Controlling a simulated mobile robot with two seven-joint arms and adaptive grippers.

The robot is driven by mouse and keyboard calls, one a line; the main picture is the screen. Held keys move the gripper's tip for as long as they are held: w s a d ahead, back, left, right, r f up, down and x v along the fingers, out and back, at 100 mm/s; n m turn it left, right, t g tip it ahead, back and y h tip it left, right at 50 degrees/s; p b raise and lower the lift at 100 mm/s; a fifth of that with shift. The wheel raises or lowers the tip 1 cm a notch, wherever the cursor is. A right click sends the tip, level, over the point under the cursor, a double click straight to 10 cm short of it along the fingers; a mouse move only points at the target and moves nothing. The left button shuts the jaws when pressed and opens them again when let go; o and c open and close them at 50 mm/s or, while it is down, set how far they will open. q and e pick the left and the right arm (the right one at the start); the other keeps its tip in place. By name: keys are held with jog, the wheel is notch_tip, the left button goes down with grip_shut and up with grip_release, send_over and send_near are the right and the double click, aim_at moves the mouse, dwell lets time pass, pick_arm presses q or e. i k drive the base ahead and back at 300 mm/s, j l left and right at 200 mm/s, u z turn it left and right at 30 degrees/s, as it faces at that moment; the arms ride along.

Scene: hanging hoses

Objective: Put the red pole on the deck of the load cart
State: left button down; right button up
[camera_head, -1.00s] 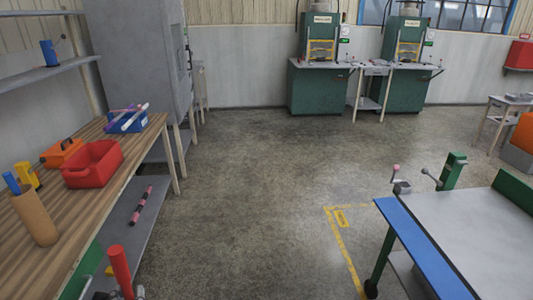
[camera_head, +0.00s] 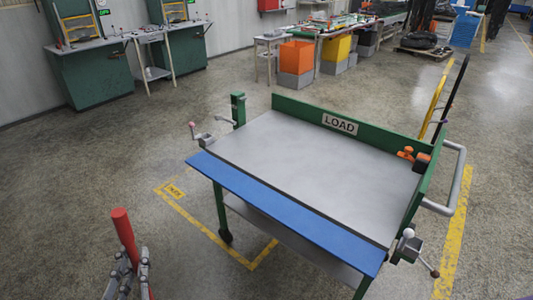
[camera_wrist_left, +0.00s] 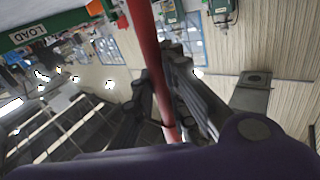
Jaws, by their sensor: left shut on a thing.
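The red pole (camera_head: 124,236) stands nearly upright at the lower left of the head view. My left gripper (camera_head: 132,268) is shut on it, with the pole's top end standing clear above the fingers. In the left wrist view the red pole (camera_wrist_left: 148,50) runs between the fingers of my left gripper (camera_wrist_left: 165,95). The load cart (camera_head: 340,123) stands to the right, with a grey deck (camera_head: 300,160), a blue front flap (camera_head: 285,215) and a LOAD sign. The pole is left of the cart and apart from it. The right gripper is not in view.
The deck is mostly bare; an orange and black item (camera_head: 413,156) sits at its right back corner. Crank handles (camera_head: 415,250) stick out at the cart's sides. Green machines (camera_head: 90,75) stand at the back left. Open floor lies left of the cart.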

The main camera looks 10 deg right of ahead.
aim_at(311, 164)
jog(key=i+l+z, duration=0.1)
jog(key=z, duration=0.25)
jog(key=i+l+z, duration=0.1)
jog(key=z, duration=0.3)
jog(key=i+l+z, duration=0.15)
jog(key=z, duration=0.2)
jog(key=i+l, duration=0.25)
jog(key=i, duration=0.2)
jog(key=i+l, duration=0.3)
jog(key=i, duration=0.15)
